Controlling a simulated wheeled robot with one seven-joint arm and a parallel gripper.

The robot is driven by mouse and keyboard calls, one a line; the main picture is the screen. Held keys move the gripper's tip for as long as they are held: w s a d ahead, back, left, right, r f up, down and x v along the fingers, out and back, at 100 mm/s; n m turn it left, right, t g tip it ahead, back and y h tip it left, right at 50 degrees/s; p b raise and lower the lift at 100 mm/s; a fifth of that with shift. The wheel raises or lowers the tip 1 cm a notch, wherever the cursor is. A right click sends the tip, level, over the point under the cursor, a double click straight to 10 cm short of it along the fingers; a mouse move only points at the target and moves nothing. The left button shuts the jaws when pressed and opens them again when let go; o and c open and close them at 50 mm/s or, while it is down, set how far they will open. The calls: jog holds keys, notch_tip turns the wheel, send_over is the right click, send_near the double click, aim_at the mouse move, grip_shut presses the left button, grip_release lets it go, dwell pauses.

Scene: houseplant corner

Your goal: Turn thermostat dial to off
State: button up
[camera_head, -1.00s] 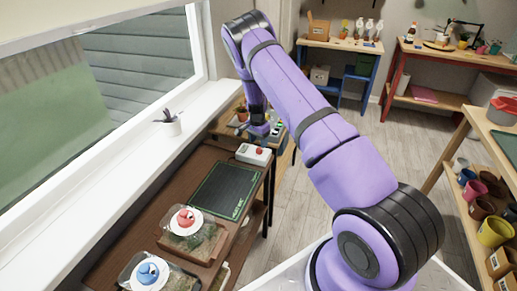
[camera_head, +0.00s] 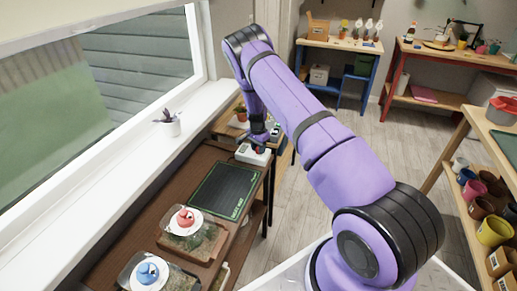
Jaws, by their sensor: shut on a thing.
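The thermostat is a white box (camera_head: 248,157) at the far end of the brown bench, just behind the dark heat mat. Its red dial showed on top a second ago; now my gripper (camera_head: 259,146) is over it and hides it. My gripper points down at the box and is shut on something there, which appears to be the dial. The dial's pointer and any off marking cannot be made out at this size.
The black heat mat (camera_head: 225,190) lies in front of the box. Two clear trays with a red-topped lid (camera_head: 185,219) and a blue-topped lid (camera_head: 148,271) stand nearer. A small potted plant (camera_head: 241,114) stands behind my gripper. The window sill (camera_head: 130,160) runs along the left.

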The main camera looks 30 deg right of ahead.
jog(key=shift+n, duration=0.4)
jog(key=n, duration=1.4)
jog(key=shift+s+d+n, duration=0.1)
jog(key=shift+n, duration=0.3)
jog(key=shift+n+t, duration=0.3)
jog(key=shift+n, duration=1.8)
jog(key=o, duration=0.9)
jog(key=shift+o, duration=0.2)
